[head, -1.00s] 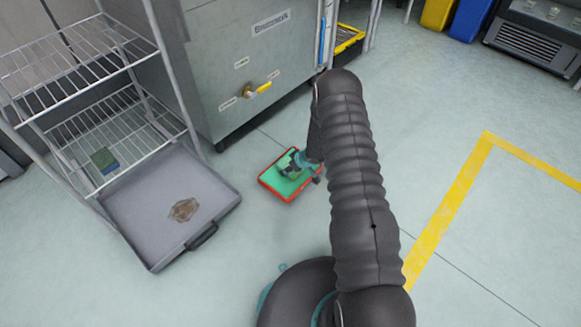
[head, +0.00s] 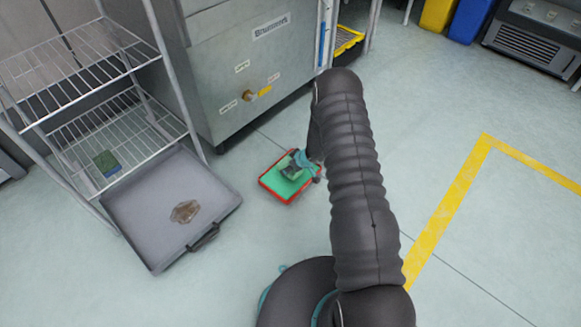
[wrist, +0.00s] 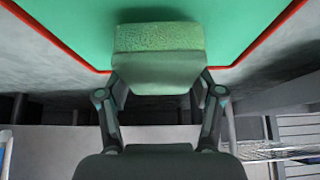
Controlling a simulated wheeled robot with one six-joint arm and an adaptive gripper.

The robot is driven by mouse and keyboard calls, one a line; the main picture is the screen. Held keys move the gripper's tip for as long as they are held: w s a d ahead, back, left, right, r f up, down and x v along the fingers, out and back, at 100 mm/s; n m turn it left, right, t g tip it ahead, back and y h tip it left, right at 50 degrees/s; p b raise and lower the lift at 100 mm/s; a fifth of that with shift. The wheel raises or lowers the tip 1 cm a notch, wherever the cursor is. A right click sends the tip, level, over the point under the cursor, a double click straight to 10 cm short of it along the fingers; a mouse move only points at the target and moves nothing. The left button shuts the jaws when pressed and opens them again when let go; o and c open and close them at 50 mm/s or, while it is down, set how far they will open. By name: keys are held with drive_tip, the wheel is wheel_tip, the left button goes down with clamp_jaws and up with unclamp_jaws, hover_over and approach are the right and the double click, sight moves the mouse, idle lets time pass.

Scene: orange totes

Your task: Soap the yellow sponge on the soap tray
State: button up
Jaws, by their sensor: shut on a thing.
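The soap tray (head: 282,188) is a green pad with a red rim, lying on the floor in the middle of the head view. Its green surface (wrist: 240,28) fills the top of the wrist view. My gripper (wrist: 158,85) is shut on a sponge (wrist: 158,62), a block that looks pale green with a rougher far face. The sponge is at the tray surface, with a dark shadow along its far edge; whether it touches the green is hard to tell. In the head view my gripper (head: 302,163) is over the tray and partly hides the sponge.
A wire rack (head: 75,105) stands at the left with a green-and-blue block (head: 106,163) on its lower shelf. A grey tray (head: 150,235) with a brown stain (head: 184,211) lies before it. A steel cabinet (head: 245,65) stands behind.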

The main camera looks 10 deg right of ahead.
sight(285, 162)
drive_tip(key=shift+r+p, duration=1.9)
drive_tip(key=shift+r, duration=0.7)
drive_tip(key=shift+d, duration=0.1)
